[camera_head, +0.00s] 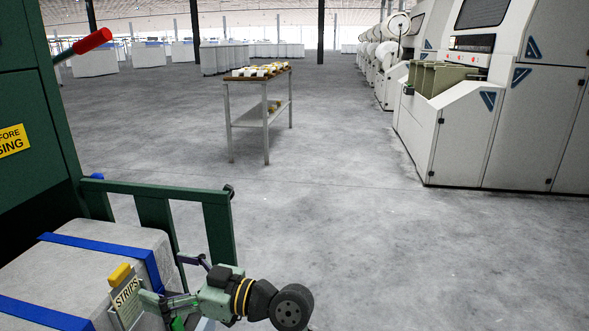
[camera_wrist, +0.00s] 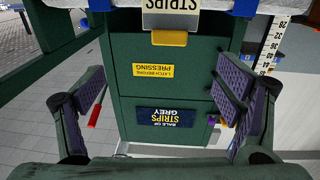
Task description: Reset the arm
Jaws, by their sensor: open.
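My gripper (camera_wrist: 163,85) is open in the wrist view, its two padded fingers wide apart with nothing between them. In the head view my gripper (camera_head: 172,284) is at the bottom, beside the strapped grey bale (camera_head: 105,250). A tag reading STRIPS (camera_head: 127,300) with a yellow top piece stands just left of it, against the bale. The tag also shows upside down at the top of the wrist view (camera_wrist: 170,20), beyond the fingers and apart from them. My arm reaches in from the bottom of the head view.
A green machine (camera_head: 30,130) with a red-handled lever (camera_head: 92,41) stands at left; a green rail (camera_head: 155,210) runs behind the bale. A table (camera_head: 258,84) with yellow and white items stands farther back. Pale machines (camera_head: 470,140) line the right. The middle floor is clear.

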